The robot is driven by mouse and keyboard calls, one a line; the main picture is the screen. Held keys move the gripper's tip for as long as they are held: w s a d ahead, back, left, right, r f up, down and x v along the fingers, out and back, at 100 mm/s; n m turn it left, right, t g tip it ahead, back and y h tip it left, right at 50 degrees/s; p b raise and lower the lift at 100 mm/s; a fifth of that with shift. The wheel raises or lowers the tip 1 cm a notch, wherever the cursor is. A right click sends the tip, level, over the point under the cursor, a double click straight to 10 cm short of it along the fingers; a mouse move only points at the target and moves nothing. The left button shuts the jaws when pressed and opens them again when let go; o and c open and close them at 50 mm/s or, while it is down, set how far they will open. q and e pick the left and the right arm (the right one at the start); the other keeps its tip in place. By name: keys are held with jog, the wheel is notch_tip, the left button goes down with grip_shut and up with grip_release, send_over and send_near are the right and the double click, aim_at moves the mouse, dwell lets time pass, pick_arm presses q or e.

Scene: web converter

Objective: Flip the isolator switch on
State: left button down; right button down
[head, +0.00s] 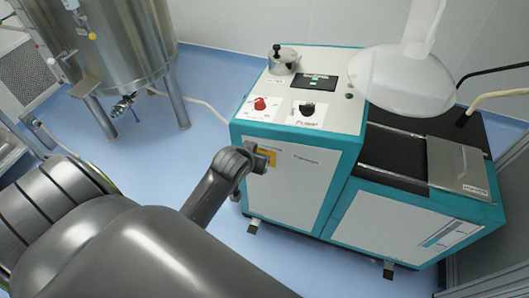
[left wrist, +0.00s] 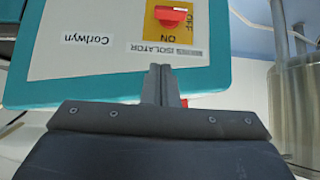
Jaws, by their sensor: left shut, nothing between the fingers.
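The isolator switch is a red knob (left wrist: 171,15) on a yellow plate (left wrist: 152,32) on the machine's white front panel. The left wrist view shows it upside down at the top edge, partly cut off, with OFF to its right and ON below it. The knob's grip looks to lie sideways, in line with OFF. In the head view the yellow plate (head: 271,155) shows beside my left gripper (head: 266,160), which hides the knob. My left gripper, also in the left wrist view (left wrist: 160,72), is shut and empty, its tips at the ISOLATOR label, short of the knob.
The teal and white machine (head: 285,180) has a top panel with a red knob (head: 260,104), a black knob (head: 307,109) and a small display (head: 314,82). A steel tank (head: 110,40) stands at the back left.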

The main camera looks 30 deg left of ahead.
pick_arm(q)
jog(key=x, duration=1)
jog(key=shift+w+f, duration=0.1)
jog(key=shift+f, duration=0.05)
jog(key=shift+d+f, duration=0.1)
jog(key=shift+f, duration=1.8)
pick_arm(e)
jog(key=shift+d+r, duration=0.25)
jog(key=shift+d, duration=0.15)
